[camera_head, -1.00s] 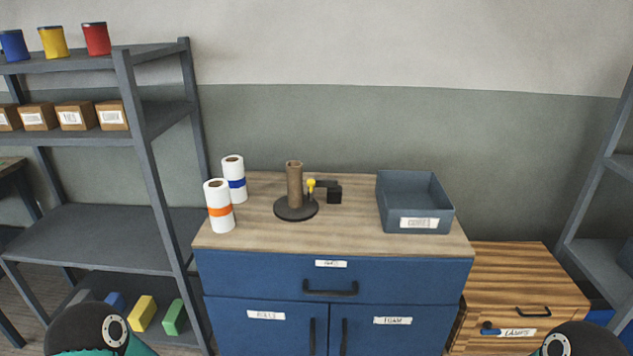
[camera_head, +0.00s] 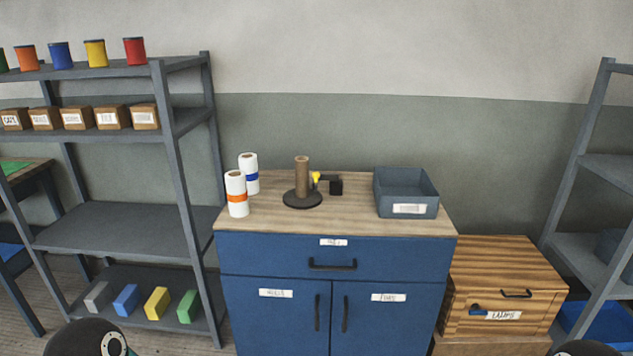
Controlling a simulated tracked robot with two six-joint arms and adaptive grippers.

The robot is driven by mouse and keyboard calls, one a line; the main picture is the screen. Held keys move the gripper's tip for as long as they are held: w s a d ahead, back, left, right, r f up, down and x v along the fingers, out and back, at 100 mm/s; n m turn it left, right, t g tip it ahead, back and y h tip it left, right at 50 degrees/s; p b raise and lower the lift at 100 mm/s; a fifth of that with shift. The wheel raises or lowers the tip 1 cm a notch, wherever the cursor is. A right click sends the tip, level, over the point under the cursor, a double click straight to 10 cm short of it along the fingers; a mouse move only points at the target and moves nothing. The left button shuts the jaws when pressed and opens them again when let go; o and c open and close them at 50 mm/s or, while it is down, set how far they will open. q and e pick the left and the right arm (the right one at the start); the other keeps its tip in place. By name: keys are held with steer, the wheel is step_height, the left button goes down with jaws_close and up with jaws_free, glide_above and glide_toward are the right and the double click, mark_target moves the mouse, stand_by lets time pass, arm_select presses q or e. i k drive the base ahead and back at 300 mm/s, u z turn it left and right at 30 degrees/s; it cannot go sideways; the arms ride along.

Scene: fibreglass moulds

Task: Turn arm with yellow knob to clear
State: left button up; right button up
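Neither gripper shows in the head view. Only rounded dark parts of my own arms show at the bottom edge, well short of the cabinet.
The blue cabinet's wooden top (camera_head: 270,221) also holds two white rolls with orange (camera_head: 237,194) and blue (camera_head: 249,174) bands, and a grey open bin (camera_head: 409,209). A wooden drawer box (camera_head: 508,262) stands right. Grey shelves (camera_head: 115,226) stand left. The top's front strip is clear.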

mark_target(318, 176)
steer(key=u, duration=0.35)
steer(key=i, duration=1.3)
steer(key=z, duration=0.35)
